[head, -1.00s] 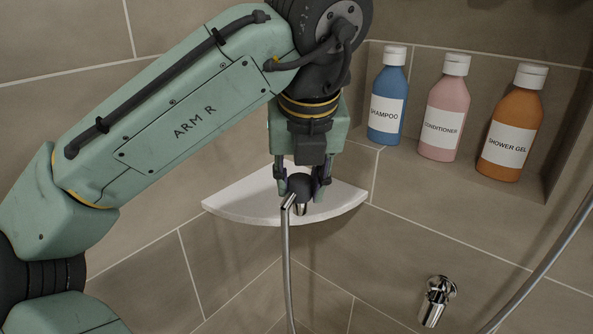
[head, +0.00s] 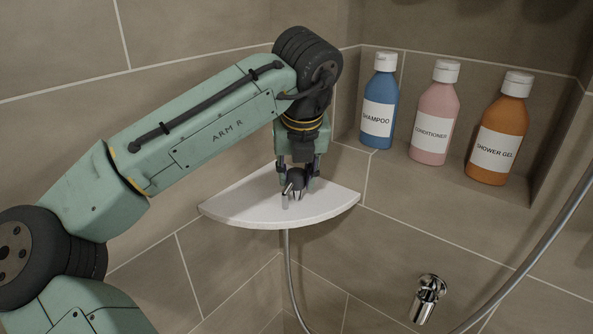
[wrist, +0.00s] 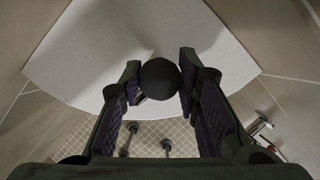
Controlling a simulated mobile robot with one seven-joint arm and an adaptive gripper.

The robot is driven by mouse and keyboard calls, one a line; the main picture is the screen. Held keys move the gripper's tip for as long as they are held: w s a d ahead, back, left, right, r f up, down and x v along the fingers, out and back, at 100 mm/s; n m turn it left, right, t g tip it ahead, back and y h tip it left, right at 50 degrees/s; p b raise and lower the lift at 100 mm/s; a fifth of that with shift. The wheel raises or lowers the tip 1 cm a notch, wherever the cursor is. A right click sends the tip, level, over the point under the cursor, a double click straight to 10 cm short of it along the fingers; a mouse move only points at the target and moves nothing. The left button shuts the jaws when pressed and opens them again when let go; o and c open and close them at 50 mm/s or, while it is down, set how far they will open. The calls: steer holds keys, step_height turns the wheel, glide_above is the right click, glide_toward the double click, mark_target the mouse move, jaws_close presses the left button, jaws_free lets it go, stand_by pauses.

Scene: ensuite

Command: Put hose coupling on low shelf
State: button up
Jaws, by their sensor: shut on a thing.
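The hose coupling (head: 298,174) is a dark round piece with a short chrome end (head: 286,196) pointing down and toward the camera. My gripper (head: 297,182) points down and is shut on it; in the wrist view the dark ball (wrist: 159,78) sits between both fingers. The low shelf (head: 235,204) is a white quarter-round corner shelf. It also shows in the wrist view (wrist: 90,45), behind the ball. The coupling appears over the shelf's front middle; I cannot tell whether it touches. Its underside is mostly hidden.
A grey hose (head: 290,265) hangs below the shelf's front edge and curves up at the right (head: 545,240). A niche holds shampoo (head: 378,105), conditioner (head: 435,115) and shower gel (head: 500,135) bottles. A chrome wall fitting (head: 427,297) is lower right. The shelf is otherwise bare.

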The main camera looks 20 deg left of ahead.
steer(key=shift+f, duration=0.15)
steer(key=o, duration=1.2)
